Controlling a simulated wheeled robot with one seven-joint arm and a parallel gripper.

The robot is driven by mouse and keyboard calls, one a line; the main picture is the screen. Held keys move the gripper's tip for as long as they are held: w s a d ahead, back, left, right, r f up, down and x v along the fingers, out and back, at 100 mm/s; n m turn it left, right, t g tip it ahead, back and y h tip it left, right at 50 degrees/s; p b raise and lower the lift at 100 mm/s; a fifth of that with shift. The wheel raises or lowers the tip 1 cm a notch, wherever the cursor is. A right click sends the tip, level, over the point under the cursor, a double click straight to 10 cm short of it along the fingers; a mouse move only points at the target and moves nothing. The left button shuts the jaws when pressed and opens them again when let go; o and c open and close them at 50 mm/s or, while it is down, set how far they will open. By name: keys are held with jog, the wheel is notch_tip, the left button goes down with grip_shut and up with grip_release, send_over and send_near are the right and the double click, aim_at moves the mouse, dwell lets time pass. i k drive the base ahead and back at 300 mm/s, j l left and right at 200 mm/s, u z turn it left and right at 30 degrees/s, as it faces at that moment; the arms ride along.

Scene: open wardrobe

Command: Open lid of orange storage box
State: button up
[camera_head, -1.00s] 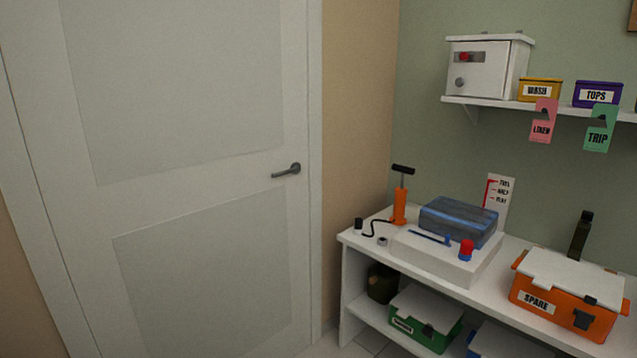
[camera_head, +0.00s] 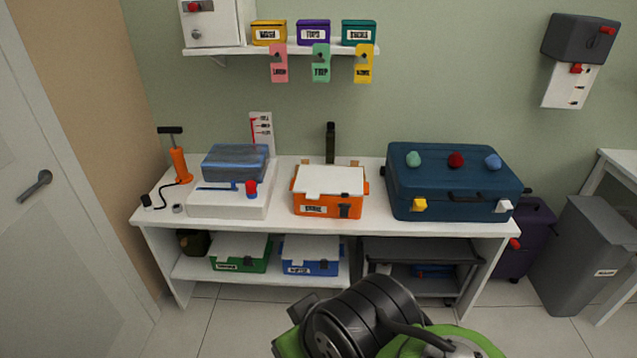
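The orange storage box (camera_head: 328,209) stands on the white bench top, near its middle. Its white lid (camera_head: 330,181) lies flat over it and looks shut. A dark latch (camera_head: 346,209) is on the front at the right, beside a label that is hard to read here. Part of my black and green arm shows at the bottom of the view, in front of the bench. My gripper cannot be made out in this view.
On the bench (camera_head: 270,217), a vacuum-bag device (camera_head: 235,190) and orange pump (camera_head: 179,163) stand left of the box, and a blue suitcase (camera_head: 452,182) stands right. Green (camera_head: 240,260) and blue (camera_head: 312,262) boxes sit below.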

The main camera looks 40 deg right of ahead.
aim_at(315, 181)
jog(key=z, duration=0.75)
